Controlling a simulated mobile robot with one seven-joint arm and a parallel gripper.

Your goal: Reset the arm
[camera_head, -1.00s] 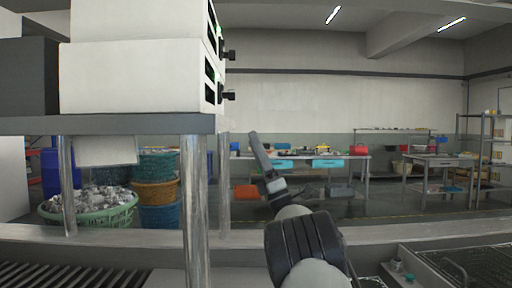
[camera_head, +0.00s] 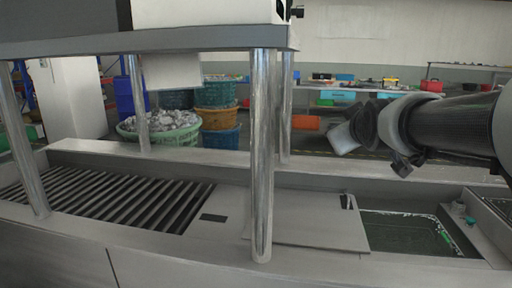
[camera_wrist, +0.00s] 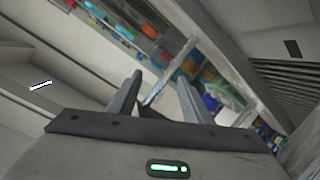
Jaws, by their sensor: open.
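My arm reaches in from the right edge of the head view, above the right part of the metal tank line. Its end is at the middle right of that view, turned away so that the fingers do not show clearly there. In the wrist view my gripper (camera_wrist: 160,98) shows two grey fingers spread apart with nothing between them. It is open and empty, in free air.
A metal stand (camera_head: 262,150) with white boxes on top rises at the left. The tank line holds a roller section (camera_head: 110,200), a flat cover (camera_head: 310,222) and a mesh-bottomed tank (camera_head: 405,232). Baskets (camera_head: 215,118) and a work table (camera_head: 350,88) stand behind.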

